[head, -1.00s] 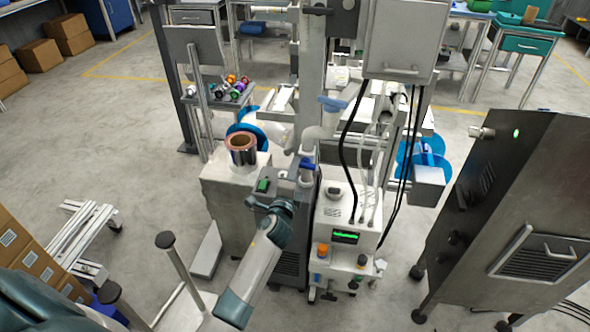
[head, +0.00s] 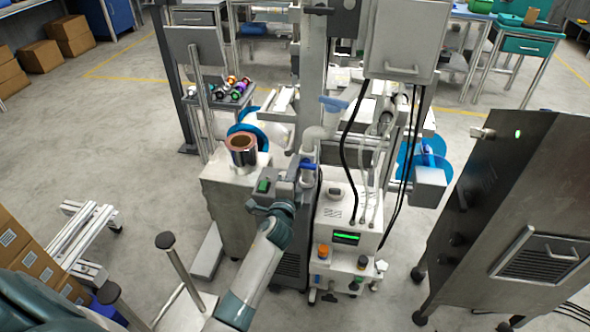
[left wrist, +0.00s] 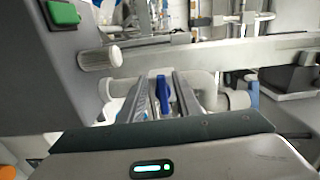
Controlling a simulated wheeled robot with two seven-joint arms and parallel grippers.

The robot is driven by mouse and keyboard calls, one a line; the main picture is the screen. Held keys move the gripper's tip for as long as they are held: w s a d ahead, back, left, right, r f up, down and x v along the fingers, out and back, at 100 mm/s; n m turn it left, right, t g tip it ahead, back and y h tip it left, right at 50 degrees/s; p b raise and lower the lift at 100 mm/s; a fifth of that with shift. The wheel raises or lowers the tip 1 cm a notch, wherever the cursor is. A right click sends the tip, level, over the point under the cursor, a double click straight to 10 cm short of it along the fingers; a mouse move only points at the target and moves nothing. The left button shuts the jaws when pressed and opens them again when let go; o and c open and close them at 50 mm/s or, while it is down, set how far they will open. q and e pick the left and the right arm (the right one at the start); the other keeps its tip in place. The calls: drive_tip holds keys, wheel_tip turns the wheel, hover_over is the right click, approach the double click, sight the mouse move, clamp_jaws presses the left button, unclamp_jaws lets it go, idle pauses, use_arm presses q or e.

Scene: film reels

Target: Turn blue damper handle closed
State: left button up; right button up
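A small blue handle (head: 308,164) sits on the grey-white pipework at the middle of the head view. In the left wrist view this blue handle (left wrist: 162,93) stands upright between my two fingers, with a gap visible on either side. My left gripper (head: 302,178) reaches up to it from below; it also shows in the left wrist view (left wrist: 161,92), open around the handle. Contact is not visible. A second, larger blue handle (head: 334,103) sits higher on the pipe. My right gripper is not in view.
A white machine with a green display (head: 346,237) stands right of my gripper, with black cables hanging above it. A copper-coloured reel (head: 241,150) stands on a cabinet to the left. A dark metal cabinet (head: 510,215) is at the right.

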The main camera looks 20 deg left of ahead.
use_arm(q)
drive_tip(key=shift+s, duration=0.1)
